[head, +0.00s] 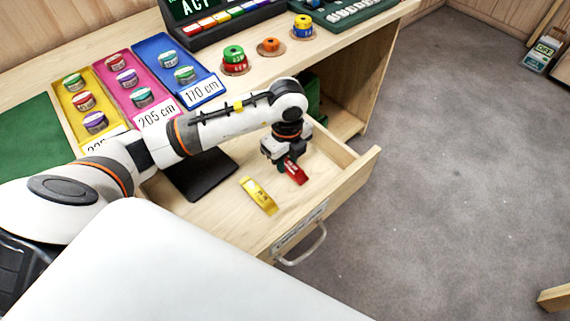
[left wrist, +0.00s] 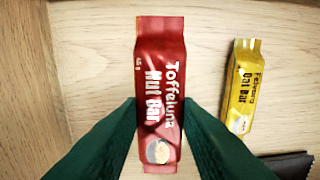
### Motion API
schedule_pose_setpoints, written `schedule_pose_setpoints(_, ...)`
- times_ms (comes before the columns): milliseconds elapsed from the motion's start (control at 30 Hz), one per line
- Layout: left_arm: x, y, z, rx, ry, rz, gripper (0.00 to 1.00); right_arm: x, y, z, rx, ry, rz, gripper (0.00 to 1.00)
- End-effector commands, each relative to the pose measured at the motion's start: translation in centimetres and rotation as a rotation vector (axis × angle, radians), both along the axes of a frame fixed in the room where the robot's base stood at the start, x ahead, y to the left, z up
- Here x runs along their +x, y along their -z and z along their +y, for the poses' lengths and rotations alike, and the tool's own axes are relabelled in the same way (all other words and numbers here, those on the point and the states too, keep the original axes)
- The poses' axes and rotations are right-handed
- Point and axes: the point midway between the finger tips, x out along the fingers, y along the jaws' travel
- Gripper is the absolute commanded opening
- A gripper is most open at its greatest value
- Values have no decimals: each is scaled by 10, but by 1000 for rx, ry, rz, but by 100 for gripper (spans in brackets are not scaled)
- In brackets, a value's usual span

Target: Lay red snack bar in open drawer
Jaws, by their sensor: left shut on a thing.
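The red snack bar (head: 294,171) is held in my left gripper (head: 285,160) inside the open drawer (head: 228,219). In the left wrist view the red bar (left wrist: 160,85) reads "Toffeluna Nut Bar", and the two green fingers of the left gripper (left wrist: 160,125) press its sides. Whether the bar touches the drawer floor cannot be told. A yellow oat bar (head: 259,196) lies on the drawer floor beside it, also in the left wrist view (left wrist: 241,88). My right gripper is not in view.
A dark flat item (head: 201,175) lies in the drawer, left of the yellow bar. The drawer front with its handle (head: 303,246) faces the grey floor. The tabletop above holds yellow, pink and blue mats (head: 180,68) with several tape rolls. Bare drawer floor surrounds the bars.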

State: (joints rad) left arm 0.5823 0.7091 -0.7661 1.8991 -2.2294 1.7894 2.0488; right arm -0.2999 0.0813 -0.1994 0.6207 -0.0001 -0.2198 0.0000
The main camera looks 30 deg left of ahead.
Motion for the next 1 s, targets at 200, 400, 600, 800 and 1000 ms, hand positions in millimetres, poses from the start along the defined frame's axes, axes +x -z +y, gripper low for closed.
schedule_pose_setpoints(200,-1,36,0,0,0,3,7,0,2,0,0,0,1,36)
schedule_pose_setpoints(400,0,41,0,1,2,0,7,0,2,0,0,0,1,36)
schedule_pose_setpoints(600,0,43,0,0,2,1,7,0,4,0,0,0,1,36)
schedule_pose_setpoints(800,0,44,0,0,2,1,51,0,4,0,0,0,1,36)
schedule_pose_setpoints(1000,0,44,0,0,2,1,51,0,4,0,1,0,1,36)
